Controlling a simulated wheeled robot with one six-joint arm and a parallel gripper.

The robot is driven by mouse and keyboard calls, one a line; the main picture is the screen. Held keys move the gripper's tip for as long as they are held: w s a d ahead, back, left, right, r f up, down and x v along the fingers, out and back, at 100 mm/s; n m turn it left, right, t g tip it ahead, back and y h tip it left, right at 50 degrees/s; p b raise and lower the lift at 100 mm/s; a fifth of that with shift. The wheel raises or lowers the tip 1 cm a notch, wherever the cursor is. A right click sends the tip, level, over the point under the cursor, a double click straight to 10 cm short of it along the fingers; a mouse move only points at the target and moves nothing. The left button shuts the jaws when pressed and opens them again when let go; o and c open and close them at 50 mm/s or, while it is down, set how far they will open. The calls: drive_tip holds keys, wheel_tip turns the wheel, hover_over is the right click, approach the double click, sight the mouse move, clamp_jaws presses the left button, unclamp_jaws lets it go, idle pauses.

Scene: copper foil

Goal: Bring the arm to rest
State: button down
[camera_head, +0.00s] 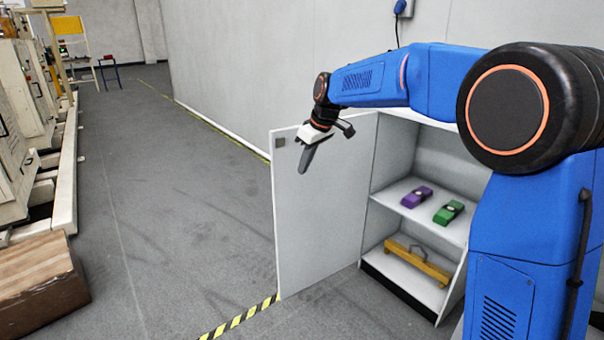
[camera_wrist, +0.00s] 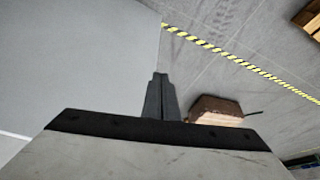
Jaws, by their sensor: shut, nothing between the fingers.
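My gripper (camera_head: 307,158) is held in the air at the end of my blue arm, in front of the upper part of the open white cabinet door (camera_head: 318,225) in the head view. In the wrist view the two dark fingers of my gripper (camera_wrist: 160,80) are together, with nothing between them. The pale door panel (camera_wrist: 80,60) fills the left of the wrist view. I cannot tell whether the fingers touch the door.
The open cabinet (camera_head: 440,150) holds a purple item (camera_head: 417,197) and a green item (camera_head: 448,212) on one shelf, and a yellow bar-shaped tool (camera_head: 418,262) below. A brown block (camera_head: 40,283) lies at left. The grey floor (camera_head: 170,220) between is clear.

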drive_tip(key=s+d+r+m+t+h, duration=0.1)
drive_tip(key=s+d+m, duration=0.1)
drive_tip(key=s+d, duration=0.75)
drive_tip(key=s+d+r+m, duration=0.25)
drive_tip(key=s+d, duration=0.35)
drive_tip(key=s, duration=0.6)
drive_tip(key=s+d+f+m+h, duration=0.1)
drive_tip(key=s+d+f, duration=0.4)
drive_tip(key=s, duration=0.6)
drive_tip(key=s+d+f+m+t+h, duration=0.1)
drive_tip(key=s+d+f+m, duration=0.3)
drive_tip(key=s, duration=0.8)
wheel_tip(320, 180, down, 3)
drive_tip(key=shift+s+d+r, duration=0.1)
drive_tip(key=shift+s+d, duration=0.1)
drive_tip(key=shift+d, duration=0.3)
